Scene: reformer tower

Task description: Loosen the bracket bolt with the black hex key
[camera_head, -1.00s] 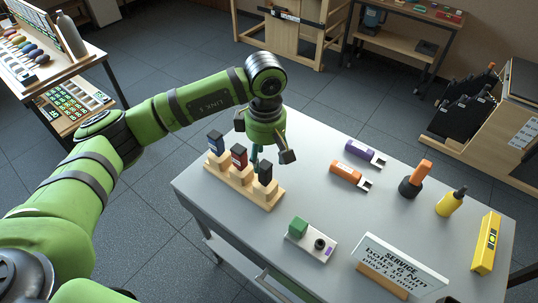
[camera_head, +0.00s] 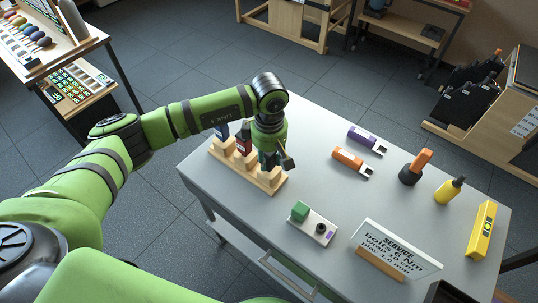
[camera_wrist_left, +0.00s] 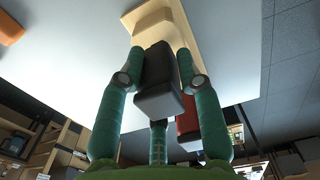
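The black hex key (camera_wrist_left: 160,85) stands by its dark block-shaped handle in a slot of the wooden holder (camera_head: 228,167), at the end nearest the table's middle. My left gripper (camera_head: 278,163) is down over it. In the left wrist view its green fingers (camera_wrist_left: 160,60) lie on both sides of the handle and appear to touch it. The key's shaft is hidden. A red-marked key (camera_head: 243,140) and a blue one (camera_head: 222,130) stand beside it in the holder. A small pale plate (camera_head: 308,226) with a green block and black round part lies in front. My right gripper is not in view.
On the grey table (camera_head: 330,125) lie a purple tool (camera_head: 366,139) and an orange tool (camera_head: 352,162). An orange-handled tool (camera_head: 416,166), a yellow bottle (camera_head: 448,190), a yellow level (camera_head: 481,230) and a service sign (camera_head: 395,253) stand to the right. The table's middle is clear.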

